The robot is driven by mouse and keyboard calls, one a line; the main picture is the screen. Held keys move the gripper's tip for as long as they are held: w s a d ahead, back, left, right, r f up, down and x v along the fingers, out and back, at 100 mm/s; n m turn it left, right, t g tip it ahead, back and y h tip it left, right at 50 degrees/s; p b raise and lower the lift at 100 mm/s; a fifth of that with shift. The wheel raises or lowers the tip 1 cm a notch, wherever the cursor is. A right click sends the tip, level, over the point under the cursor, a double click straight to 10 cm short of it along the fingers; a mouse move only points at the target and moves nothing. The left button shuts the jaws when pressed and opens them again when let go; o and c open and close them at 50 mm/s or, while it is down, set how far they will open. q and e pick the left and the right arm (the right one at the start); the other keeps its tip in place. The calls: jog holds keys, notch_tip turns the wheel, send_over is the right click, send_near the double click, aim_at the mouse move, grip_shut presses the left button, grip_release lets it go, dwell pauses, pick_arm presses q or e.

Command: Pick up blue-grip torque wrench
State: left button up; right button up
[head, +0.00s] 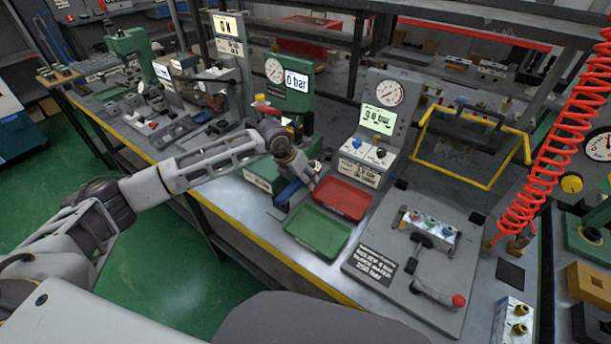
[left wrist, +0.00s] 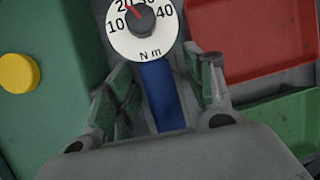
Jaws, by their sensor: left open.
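The torque wrench has a blue grip (left wrist: 163,95) and a round white dial (left wrist: 142,35) marked N m. In the left wrist view the blue grip lies between the two fingers of my left gripper (left wrist: 158,72). The fingers are apart, with a gap visible on each side of the grip. The dial is just beyond the fingertips, its top cut off by the frame. In the head view my left gripper (head: 300,170) points down beside the trays, and the blue grip (head: 289,192) shows next to it, partly hidden. My right gripper is not in view.
A red tray (head: 343,199) and a green tray (head: 318,231) lie close on the right. A green gauge stand (head: 297,101) stands behind the gripper. A grey plate with a valve block (head: 430,228) and red-tipped lever lies farther right.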

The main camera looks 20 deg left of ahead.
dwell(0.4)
pick_arm(q)
jog(key=c, duration=1.1)
jog(key=shift+r, duration=0.1)
grip_shut()
